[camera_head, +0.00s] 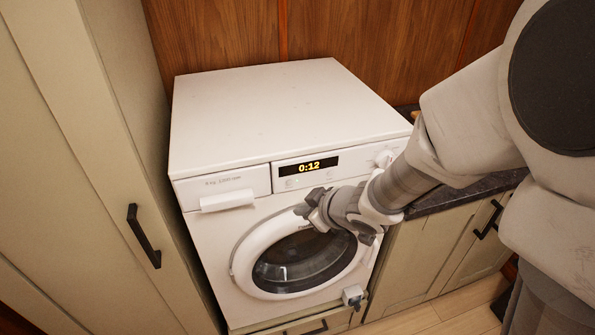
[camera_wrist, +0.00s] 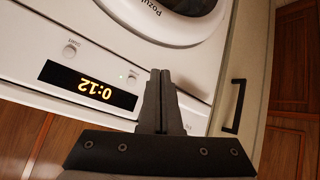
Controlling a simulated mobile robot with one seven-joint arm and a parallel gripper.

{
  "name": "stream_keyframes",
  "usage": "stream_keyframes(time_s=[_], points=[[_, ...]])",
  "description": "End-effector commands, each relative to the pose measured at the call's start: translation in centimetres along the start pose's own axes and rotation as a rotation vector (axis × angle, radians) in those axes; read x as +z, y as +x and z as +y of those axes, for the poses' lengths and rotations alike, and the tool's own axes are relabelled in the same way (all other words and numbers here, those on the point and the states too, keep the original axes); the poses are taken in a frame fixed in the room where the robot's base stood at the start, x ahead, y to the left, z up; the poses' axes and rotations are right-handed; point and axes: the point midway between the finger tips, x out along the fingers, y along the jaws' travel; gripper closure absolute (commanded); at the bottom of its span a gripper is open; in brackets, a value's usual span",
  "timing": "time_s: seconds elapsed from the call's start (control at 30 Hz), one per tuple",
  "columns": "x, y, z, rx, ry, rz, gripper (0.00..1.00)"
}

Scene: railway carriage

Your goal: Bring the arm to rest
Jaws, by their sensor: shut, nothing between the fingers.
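My arm (camera_head: 470,130) reaches in from the right in the head view, bent across the front of a white washing machine (camera_head: 270,110). My gripper (camera_head: 312,207) is in front of the machine, over the upper rim of its round door (camera_head: 243,262) and below the display. In the wrist view my gripper (camera_wrist: 161,74) has its two dark fingers together, with nothing between them. I cannot tell whether the fingertips touch the machine.
The display (camera_head: 308,166) reads 0:12. The door looks closed, and the detergent drawer (camera_head: 225,187) is shut. A tall cabinet (camera_head: 75,150) with a black handle stands left. A dark worktop (camera_head: 465,193) over a low cabinet (camera_head: 425,250) lies right, under my arm.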

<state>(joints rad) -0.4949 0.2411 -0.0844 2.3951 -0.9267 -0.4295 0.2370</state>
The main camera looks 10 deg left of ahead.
Motion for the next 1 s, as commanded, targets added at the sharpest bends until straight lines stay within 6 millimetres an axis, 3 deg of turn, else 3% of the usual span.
stream_keyframes(time_s=[0.2,0.37,0.5,0.67,0.83,1.0], points=[[0.0,-0.3,0.4,0.013,0.006,-0.003,1.00],[0.4,-3.3,4.0,0.134,0.070,-0.049,1.00],[2.0,-9.0,8.4,0.304,0.199,-0.133,1.00],[4.7,-16.2,10.8,0.454,0.385,-0.231,1.00],[7.3,-23.1,10.0,0.541,0.600,-0.315,1.00],[9.2,-28.5,6.6,0.554,0.806,-0.371,1.00]])
